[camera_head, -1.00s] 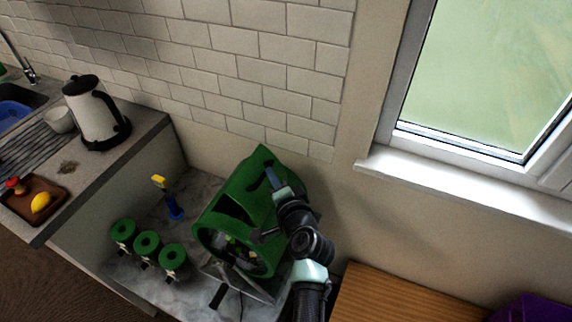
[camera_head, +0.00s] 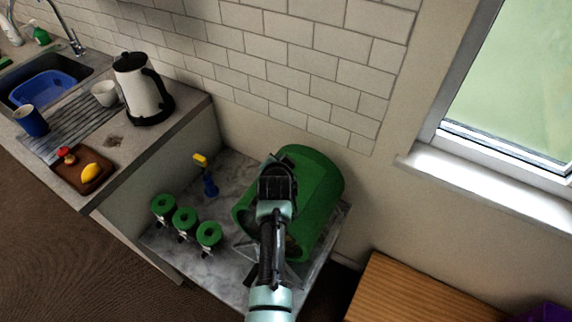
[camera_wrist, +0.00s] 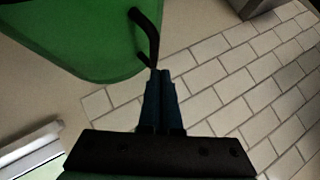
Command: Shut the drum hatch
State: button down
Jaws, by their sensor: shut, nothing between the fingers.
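The green drum (camera_head: 322,192) lies on its side on the grey marble-look worktop. In the head view my arm covers its middle, so how far the hatch stands open cannot be told. The wrist view shows a green panel (camera_wrist: 80,40) with a rounded corner, probably the hatch, and a black bar handle (camera_wrist: 147,35) on it. My gripper (camera_wrist: 161,72) is shut and empty, its tips by the lower end of the handle; contact cannot be told. In the head view its fingers are hidden behind my wrist.
Several small green-topped items (camera_head: 184,219) stand in a row left of the drum, with a blue and yellow tool (camera_head: 208,178) behind them. A tiled wall (camera_head: 330,65) rises behind. A wooden surface (camera_head: 420,290) is at right, a kettle (camera_head: 142,88) on the left counter.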

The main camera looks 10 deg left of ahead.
jog(key=shift+w+a+f+b, duration=0.15)
jog(key=shift+a+f+b, duration=0.45)
jog(key=shift+b, duration=0.1)
jog(key=s+r+p, duration=0.1)
jog(key=s+r, duration=0.6)
jog(key=r, duration=0.4)
jog(key=shift+p, duration=0.3)
jog(key=shift+s, duration=0.15)
